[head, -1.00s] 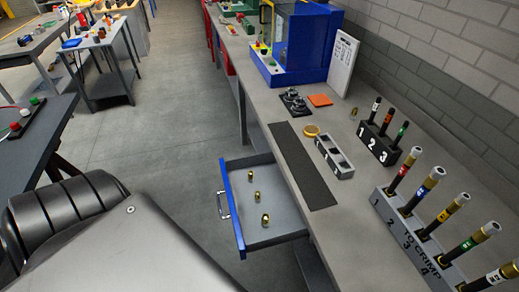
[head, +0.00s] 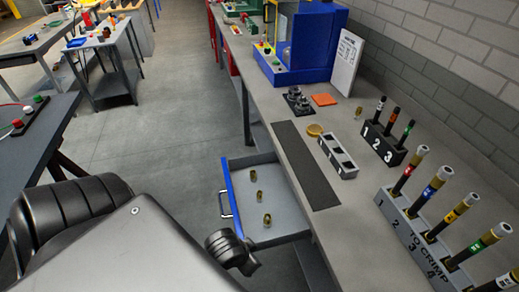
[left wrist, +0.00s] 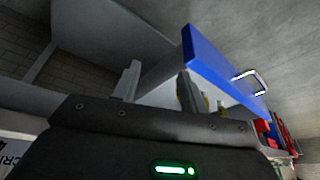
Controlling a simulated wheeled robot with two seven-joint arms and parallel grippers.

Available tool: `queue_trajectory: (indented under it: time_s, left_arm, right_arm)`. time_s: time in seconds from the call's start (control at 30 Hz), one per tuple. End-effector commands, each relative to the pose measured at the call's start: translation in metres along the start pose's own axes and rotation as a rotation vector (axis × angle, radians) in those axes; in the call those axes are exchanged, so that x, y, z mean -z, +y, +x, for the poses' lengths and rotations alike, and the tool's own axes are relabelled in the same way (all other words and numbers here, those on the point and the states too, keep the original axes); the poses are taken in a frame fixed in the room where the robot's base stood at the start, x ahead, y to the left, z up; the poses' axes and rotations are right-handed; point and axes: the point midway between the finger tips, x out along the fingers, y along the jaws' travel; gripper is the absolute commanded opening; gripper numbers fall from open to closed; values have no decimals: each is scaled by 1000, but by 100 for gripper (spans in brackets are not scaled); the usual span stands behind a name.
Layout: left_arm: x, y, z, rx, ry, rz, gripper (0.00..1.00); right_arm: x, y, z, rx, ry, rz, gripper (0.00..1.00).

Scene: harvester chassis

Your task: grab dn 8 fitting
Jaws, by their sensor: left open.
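Three brass fittings stand in the open blue-fronted drawer (head: 226,188) in the head view: a far one (head: 252,176), a middle one (head: 260,196) and a near one (head: 267,220). I cannot read which is the DN 8. A dark part of my arm shows at the drawer's near corner; its fingers are not clear there. In the left wrist view my left gripper (left wrist: 157,78) is open, its two fingers apart, with nothing seen between them. The drawer's blue front (left wrist: 222,72) is close beyond, and brass (left wrist: 206,103) shows partly hidden behind the right finger. My right gripper is not in view.
On the grey bench are a dark mat (head: 305,163), a grey slotted block (head: 338,158), a brass round piece (head: 315,130), a black numbered holder (head: 383,147) and a "TO CRIMP" rack (head: 410,236) with several hoses. Floor left of the drawer is clear.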

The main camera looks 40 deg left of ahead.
Motion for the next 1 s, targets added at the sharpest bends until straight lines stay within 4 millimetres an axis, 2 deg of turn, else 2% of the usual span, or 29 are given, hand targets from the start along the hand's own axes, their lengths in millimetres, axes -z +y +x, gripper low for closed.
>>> queue_trajectory:
  time_s: [0.1,0.33,0.47,0.57,0.7,0.8,0.9,1.0]
  left_arm:
    - [29,0,8,8,59,0,43]
    - [80,0,30,-3,156,-19,43]
    - [111,-9,46,-14,192,-44,43]
    - [134,-30,59,-18,192,-86,43]
    - [152,-81,70,14,135,-196,43]
    - [157,-118,70,55,88,-285,43]
    - [158,-147,67,95,52,-360,43]
    - [158,-164,64,119,31,-408,43]
  right_arm:
    - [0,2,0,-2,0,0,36]
    - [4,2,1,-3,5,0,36]
    - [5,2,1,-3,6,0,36]
    - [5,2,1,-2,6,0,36]
    - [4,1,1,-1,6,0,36]
    - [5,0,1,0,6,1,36]
    - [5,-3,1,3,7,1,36]
    - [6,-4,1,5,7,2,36]
